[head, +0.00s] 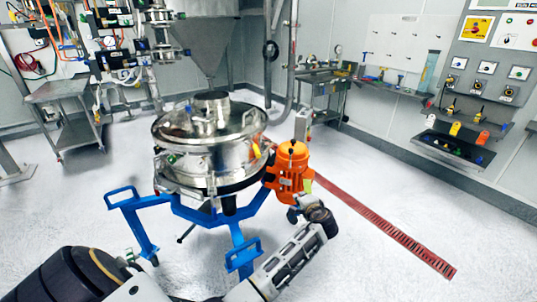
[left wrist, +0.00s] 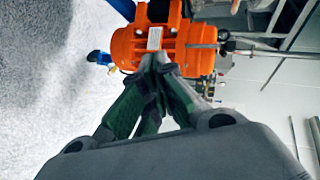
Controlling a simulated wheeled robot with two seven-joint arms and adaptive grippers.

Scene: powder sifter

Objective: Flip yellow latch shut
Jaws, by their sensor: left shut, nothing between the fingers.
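The yellow latch (head: 256,150) is a small yellow piece on the right side of the round steel sifter (head: 208,150) in the head view. It looks tilted against the rim; whether it is open or closed I cannot tell. An orange motor (head: 291,165) is mounted just right of it. My left gripper (head: 299,202) is low beside the motor, below and right of the latch and apart from it. In the left wrist view its green fingers (left wrist: 156,65) are together and empty, in front of the orange motor (left wrist: 150,45). The latch is not visible there. My right gripper is not in view.
The sifter stands on a blue frame (head: 240,252) with handles. A steel hopper (head: 205,35) hangs behind it. A red floor drain (head: 380,220) runs to the right. A wall panel and shelf (head: 455,145) are at the far right. The floor between is clear.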

